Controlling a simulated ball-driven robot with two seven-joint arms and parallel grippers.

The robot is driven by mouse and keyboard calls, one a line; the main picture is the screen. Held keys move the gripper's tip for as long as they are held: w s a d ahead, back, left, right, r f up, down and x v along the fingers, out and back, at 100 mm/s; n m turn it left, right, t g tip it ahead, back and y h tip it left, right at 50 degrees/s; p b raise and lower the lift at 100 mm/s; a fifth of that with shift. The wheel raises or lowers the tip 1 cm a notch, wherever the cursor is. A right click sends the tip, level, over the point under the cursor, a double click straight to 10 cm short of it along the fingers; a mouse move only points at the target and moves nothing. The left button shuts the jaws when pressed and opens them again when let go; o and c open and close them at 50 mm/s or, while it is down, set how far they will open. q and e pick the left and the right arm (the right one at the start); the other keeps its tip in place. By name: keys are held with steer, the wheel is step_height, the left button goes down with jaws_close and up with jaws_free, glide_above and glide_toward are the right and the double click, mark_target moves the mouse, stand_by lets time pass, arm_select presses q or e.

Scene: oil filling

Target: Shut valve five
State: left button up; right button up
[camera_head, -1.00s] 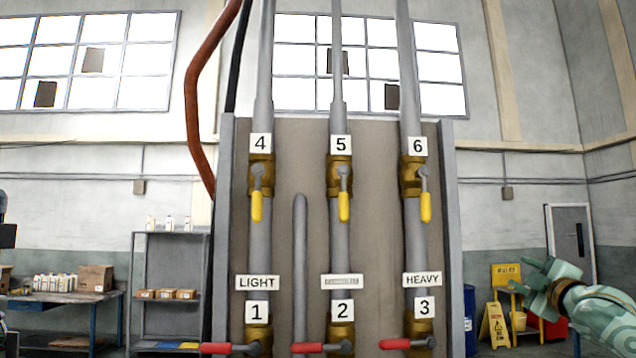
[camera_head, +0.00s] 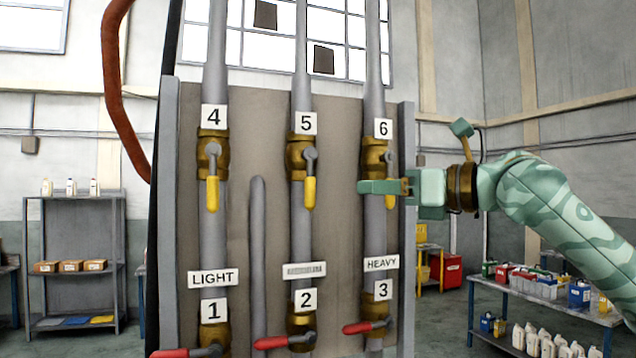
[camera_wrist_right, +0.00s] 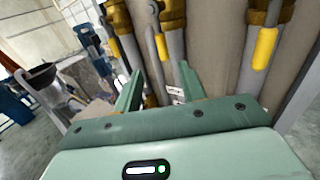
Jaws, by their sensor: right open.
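Valve five (camera_head: 301,157) is a brass valve on the middle upper pipe, under the label 5 (camera_head: 303,123). Its yellow lever (camera_head: 309,193) hangs down, in line with the pipe. My right gripper (camera_head: 378,187) is open in front of the panel, right of valve five's lever and apart from it. It overlaps the yellow lever of valve six (camera_head: 374,156) in the head view; I cannot tell whether they touch. In the right wrist view, the two green fingers (camera_wrist_right: 158,82) are spread, with yellow levers (camera_wrist_right: 161,46) beyond them. My left gripper is out of view.
Valve four (camera_head: 212,155) is to the left, its yellow lever down. Below, valves one to three have red levers (camera_head: 272,342) pointing sideways. A short capped pipe (camera_head: 258,260) stands between columns. A shelf (camera_head: 75,200) and a table with bottles (camera_head: 540,298) stand behind.

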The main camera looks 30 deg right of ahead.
steer(key=p, duration=0.1)
glide_toward(314, 187)
steer(key=x, duration=0.4)
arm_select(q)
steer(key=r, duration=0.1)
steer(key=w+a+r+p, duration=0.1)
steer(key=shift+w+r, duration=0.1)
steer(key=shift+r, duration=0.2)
arm_select(e)
steer(key=x, duration=0.4)
steer(key=shift+w, duration=0.4)
steer(key=shift+s, duration=0.1)
jaws_close()
